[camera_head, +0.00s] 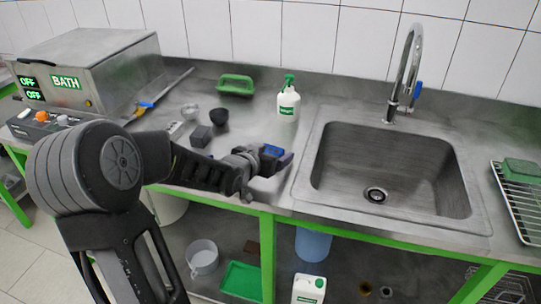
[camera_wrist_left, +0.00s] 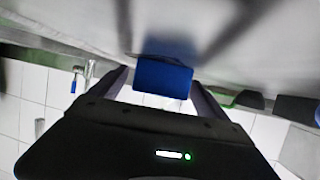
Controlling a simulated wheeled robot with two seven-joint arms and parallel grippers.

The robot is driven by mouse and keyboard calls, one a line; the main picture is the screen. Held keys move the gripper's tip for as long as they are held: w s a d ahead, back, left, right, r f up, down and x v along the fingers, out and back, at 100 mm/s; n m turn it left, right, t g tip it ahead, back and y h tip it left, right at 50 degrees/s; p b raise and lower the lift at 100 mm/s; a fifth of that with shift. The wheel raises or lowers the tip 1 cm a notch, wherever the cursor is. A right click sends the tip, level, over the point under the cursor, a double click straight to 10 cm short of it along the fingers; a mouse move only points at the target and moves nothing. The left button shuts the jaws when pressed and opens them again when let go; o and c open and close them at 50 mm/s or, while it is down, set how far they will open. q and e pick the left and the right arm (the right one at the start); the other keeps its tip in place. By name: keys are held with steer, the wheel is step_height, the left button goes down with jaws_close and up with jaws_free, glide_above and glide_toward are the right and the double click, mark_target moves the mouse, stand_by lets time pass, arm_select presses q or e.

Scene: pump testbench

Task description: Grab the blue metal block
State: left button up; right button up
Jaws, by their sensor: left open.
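The blue metal block (camera_head: 274,150) is on the steel counter, just left of the sink in the head view. My left gripper (camera_head: 275,162) is at the block, partly covering it. In the left wrist view, the blue block (camera_wrist_left: 163,77) shows between the two spread fingers of my left gripper (camera_wrist_left: 160,80). The gripper is open, and I see gaps beside the block. How deep the block sits between the fingers is hard to tell. My right gripper is not in view.
The sink (camera_head: 318,150) with its tap (camera_head: 402,75) is to the right. A spray bottle (camera_head: 288,100) stands behind the block. A dark grey block (camera_head: 201,136), a dark bowl (camera_head: 219,116) and a green tray (camera_head: 236,85) are farther left. The bath machine (camera_head: 110,70) stands at the far left.

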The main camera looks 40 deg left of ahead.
mark_target(271, 149)
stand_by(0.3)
arm_select(q)
steer(key=c, duration=1.8)
steer(key=shift+o, duration=0.2)
steer(key=shift+r, duration=0.15)
step_height(271, 149, up, 10)
steer(key=p, duration=0.2)
steer(key=shift+p, duration=0.4)
